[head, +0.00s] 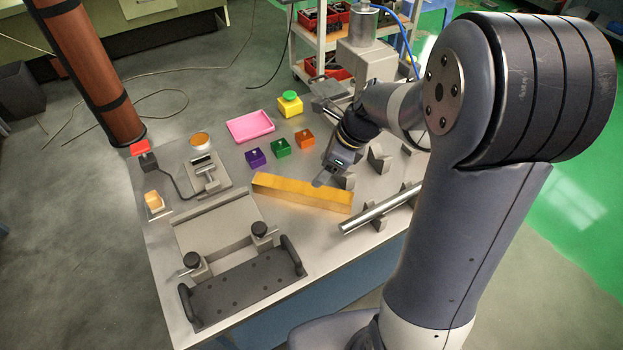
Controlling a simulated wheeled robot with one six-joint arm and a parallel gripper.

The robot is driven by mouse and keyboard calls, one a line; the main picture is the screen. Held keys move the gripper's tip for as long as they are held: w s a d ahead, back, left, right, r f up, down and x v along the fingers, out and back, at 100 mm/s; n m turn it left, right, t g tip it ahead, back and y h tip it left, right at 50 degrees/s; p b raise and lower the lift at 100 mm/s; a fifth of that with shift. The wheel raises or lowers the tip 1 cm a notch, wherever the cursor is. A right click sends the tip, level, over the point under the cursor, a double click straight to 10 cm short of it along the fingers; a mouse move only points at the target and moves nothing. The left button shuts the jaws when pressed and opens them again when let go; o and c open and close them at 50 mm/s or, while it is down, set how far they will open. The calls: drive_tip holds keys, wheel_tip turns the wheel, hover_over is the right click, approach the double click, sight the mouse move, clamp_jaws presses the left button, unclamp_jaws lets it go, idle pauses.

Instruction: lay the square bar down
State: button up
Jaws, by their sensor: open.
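The square bar (300,194) is a long brass-coloured bar. It lies lengthwise on the metal cart top, near the middle, and looks level. My gripper (323,179) is just behind and above the bar's right half, pointing down to the left. Its jaws are open and nothing shows between them. One finger is mostly hidden by the other, and I cannot tell whether a fingertip touches the bar.
A round steel bar (380,209) rests on grey V-blocks at right. Purple (255,158), green (280,148) and orange (304,139) blocks stand behind the bar. A pink tray (250,126) is farther back. A black-handled plate (245,286) and a clamping fixture (220,228) fill the front left.

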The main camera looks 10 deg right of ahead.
sight(303, 188)
drive_tip(key=f+b, duration=0.1)
drive_tip(key=d+f+y+b, duration=0.1)
drive_tip(key=f+y+b, duration=0.1)
drive_tip(key=shift+s+d+f, duration=0.25)
drive_tip(key=shift+f, duration=0.05)
drive_tip(key=shift+d+f+t+y+b, duration=0.3)
drive_tip(key=shift+t+y+b, duration=0.2)
drive_tip(key=shift+b, duration=0.25)
drive_tip(key=shift+w+d+t+y+b, duration=0.15)
drive_tip(key=shift+t+y+b, duration=0.15)
drive_tip(key=shift+y+b, duration=0.1)
drive_tip(key=x, duration=0.5)
drive_tip(key=shift+a+r+x, duration=0.15)
drive_tip(key=shift+x, duration=1.25)
drive_tip(key=shift+a+r+x, duration=0.1)
drive_tip(key=shift+a+x, duration=0.1)
drive_tip(key=shift+x, duration=1.15)
drive_tip(key=shift+c, duration=0.4)
clamp_jaws()
drive_tip(key=shift+r, duration=0.15)
